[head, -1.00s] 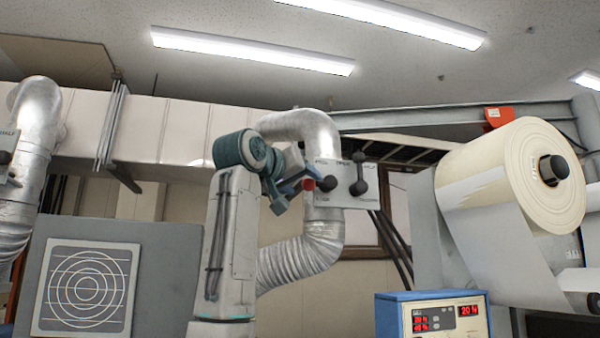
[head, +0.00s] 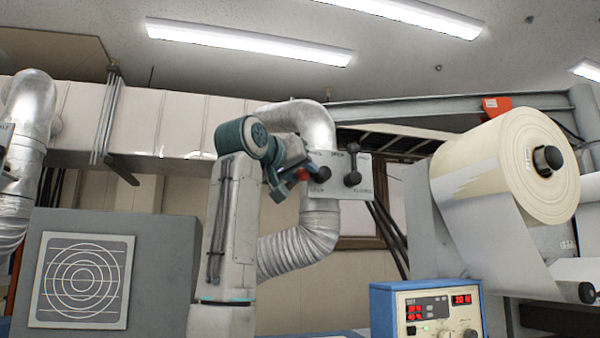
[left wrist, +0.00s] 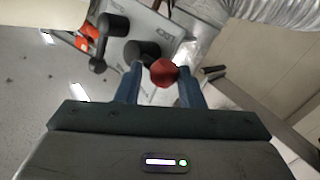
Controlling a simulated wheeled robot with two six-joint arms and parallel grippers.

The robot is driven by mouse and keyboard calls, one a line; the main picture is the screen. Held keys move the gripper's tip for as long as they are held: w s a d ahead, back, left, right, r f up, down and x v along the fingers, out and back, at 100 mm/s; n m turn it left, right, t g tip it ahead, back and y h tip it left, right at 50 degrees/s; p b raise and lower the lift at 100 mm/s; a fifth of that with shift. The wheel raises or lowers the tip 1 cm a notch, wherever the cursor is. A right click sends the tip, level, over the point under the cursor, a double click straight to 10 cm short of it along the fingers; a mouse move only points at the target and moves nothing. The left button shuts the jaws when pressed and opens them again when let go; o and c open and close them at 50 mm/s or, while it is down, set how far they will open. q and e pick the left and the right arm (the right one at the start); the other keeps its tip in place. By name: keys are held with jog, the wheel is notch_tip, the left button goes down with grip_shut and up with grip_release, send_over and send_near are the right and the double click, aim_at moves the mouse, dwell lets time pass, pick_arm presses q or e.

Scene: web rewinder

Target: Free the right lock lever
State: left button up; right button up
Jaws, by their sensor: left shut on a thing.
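The valve panel (head: 336,188) with printed labels is fixed to the silver duct, near the middle of the head view. It carries a left black knob (head: 322,173) and a right black lever (head: 352,179). My left gripper (head: 300,169) reaches the panel from the left and is shut on a small red knob (head: 303,174) beside the left black knob. In the left wrist view the red knob (left wrist: 163,72) sits between my two blue fingertips, with a black knob (left wrist: 145,50) close beyond. The red knob's stem is hidden. My right gripper is not in view.
The ribbed duct (head: 300,248) bends below the panel. A paper roll (head: 500,170) stands to the right, above a blue-framed control box (head: 425,308). A second duct with a panel (head: 28,110) is at far left. In the left wrist view, another red knob (left wrist: 85,42) shows by the panel.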

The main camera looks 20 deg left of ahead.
aim_at(304, 170)
pick_arm(q)
jog(key=shift+r+m+g+y, duration=0.3)
jog(key=shift+r+m+g, duration=0.45)
jog(key=shift+m+g, duration=0.05)
jog(key=shift+w+d+r+m+g+y, duration=0.1)
jog(key=shift+d+r+m+g+y, duration=0.1)
jog(key=shift+r+m+g+y, duration=0.3)
jog(key=shift+w+d+r+m+g+y, duration=0.15)
jog(key=shift+r+m+g+y, duration=0.1)
jog(key=shift+m+g, duration=0.35)
jog(key=o, duration=0.8)
jog(key=shift+o, duration=0.9)
jog(key=shift+w, duration=0.15)
